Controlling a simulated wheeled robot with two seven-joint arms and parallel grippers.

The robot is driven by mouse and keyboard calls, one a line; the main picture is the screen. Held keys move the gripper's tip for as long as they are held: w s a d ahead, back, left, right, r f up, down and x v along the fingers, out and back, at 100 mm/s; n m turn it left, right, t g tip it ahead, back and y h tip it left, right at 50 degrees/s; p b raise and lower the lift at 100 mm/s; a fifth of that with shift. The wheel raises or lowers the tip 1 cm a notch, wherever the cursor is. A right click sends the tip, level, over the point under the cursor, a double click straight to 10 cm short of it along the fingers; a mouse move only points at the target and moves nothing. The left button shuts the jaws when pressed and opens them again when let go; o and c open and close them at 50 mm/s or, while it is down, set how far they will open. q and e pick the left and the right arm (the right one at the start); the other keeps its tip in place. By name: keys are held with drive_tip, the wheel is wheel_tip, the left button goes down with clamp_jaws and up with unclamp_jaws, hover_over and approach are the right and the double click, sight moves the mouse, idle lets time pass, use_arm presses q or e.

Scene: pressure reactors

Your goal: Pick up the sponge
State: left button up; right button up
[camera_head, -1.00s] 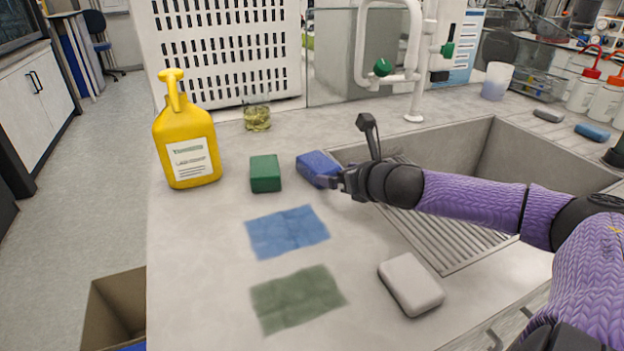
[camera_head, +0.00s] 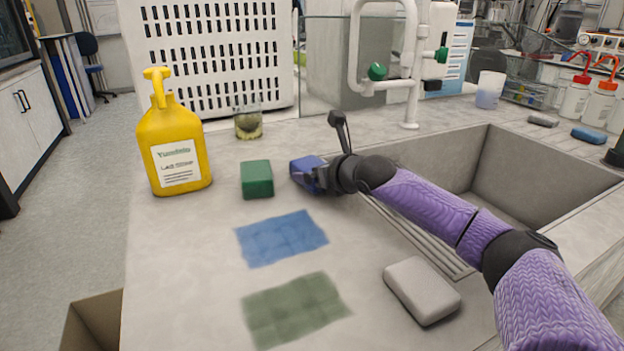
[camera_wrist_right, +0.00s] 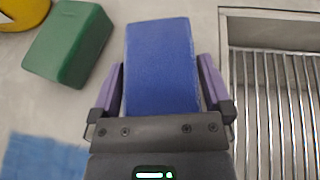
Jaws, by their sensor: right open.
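A blue sponge (camera_head: 305,171) lies on the counter left of the sink, and it fills the middle of the right wrist view (camera_wrist_right: 160,65). My right gripper (camera_head: 312,180) is at the sponge. In the wrist view its two purple fingers (camera_wrist_right: 160,85) stand on either side of the sponge, open, with a small gap at each side. A green sponge (camera_head: 257,179) sits just left of the blue one and also shows in the wrist view (camera_wrist_right: 70,42). A pale grey sponge-like block (camera_head: 421,290) lies near the counter's front. My left gripper is not in view.
A yellow pump bottle (camera_head: 174,145) and a glass beaker (camera_head: 248,123) stand behind. Blue cloth (camera_head: 281,238) and green cloth (camera_head: 294,309) lie flat in front. The sink (camera_head: 500,165) with its ribbed drainboard is to the right, below a white faucet (camera_head: 409,90).

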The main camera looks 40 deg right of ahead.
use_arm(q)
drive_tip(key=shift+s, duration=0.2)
use_arm(e)
drive_tip(key=shift+c, duration=0.5)
drive_tip(key=c, duration=0.8)
drive_tip(key=shift+r, duration=0.15)
use_arm(q)
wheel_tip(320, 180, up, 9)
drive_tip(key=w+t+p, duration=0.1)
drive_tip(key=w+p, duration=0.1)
drive_tip(key=p, duration=0.8)
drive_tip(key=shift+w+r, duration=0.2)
use_arm(e)
wheel_tip(320, 180, up, 18)
drive_tip(key=shift+f, duration=0.15)
